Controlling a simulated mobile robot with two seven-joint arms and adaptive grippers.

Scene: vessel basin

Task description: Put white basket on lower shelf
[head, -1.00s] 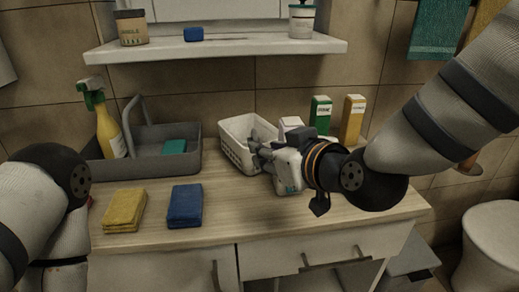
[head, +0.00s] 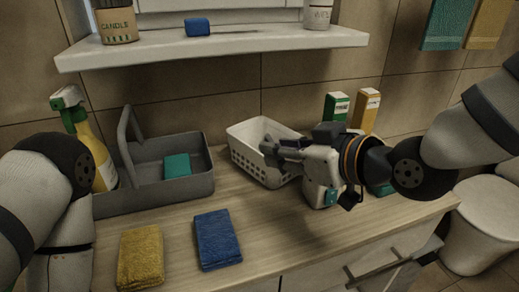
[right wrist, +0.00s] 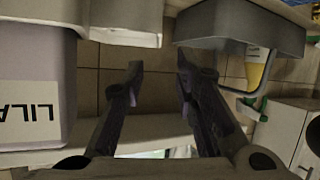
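The white basket (head: 243,158), with slotted sides, stands upright on the wooden counter (head: 292,235). My right gripper (head: 268,151) is at its right side, its fingers overlapping the basket's rim in the head view. The right wrist view shows the fingers (right wrist: 160,68) apart with nothing between them. I cannot tell whether they touch the basket. A white wall shelf (head: 225,48) runs above the counter; no other shelf is clear to me. My left arm is at the left edge, its gripper out of view.
A grey caddy (head: 205,186) with a teal sponge (head: 177,166) and a yellow spray bottle (head: 98,150) stands left of the basket. Yellow (head: 141,256) and blue (head: 217,239) cloths lie in front. Green (head: 336,106) and yellow (head: 365,111) cartons stand behind my right gripper.

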